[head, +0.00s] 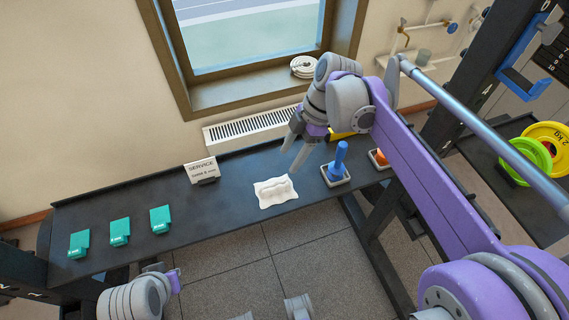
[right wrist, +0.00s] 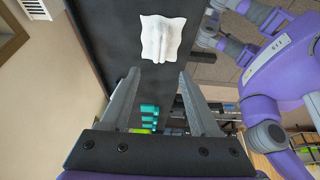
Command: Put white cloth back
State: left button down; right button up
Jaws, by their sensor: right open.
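The white cloth (head: 275,192) lies crumpled on the dark bench (head: 220,225), with a raised ridge along its middle. It also shows in the right wrist view (right wrist: 161,38), beyond the fingertips. My right gripper (head: 292,157) is open and empty, above the bench and a little apart from the cloth. Its two grey fingers stand well apart in the right wrist view (right wrist: 160,75). My left arm shows at the bottom left of the head view, but its finger opening is not clear.
A blue-handled item (head: 338,161) stands in a small tray right of the cloth, with an orange item (head: 379,158) beyond it. A service sign (head: 202,170) stands at the back. Several teal packs (head: 120,231) lie at left. The bench between packs and cloth is clear.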

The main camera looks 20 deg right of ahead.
jog(key=s+d+f+m+t+h, duration=0.1)
jog(key=s+f+m+t+h, duration=0.1)
jog(key=s+f+m, duration=0.3)
jog(key=s+d+f+m+t+h, duration=0.1)
jog(key=s+f+m, duration=0.4)
jog(key=s+m, duration=0.6)
jog(key=shift+f+m+t+h, duration=0.3)
jog(key=shift+m+t+h, duration=0.5)
jog(key=shift+m+t, duration=0.35)
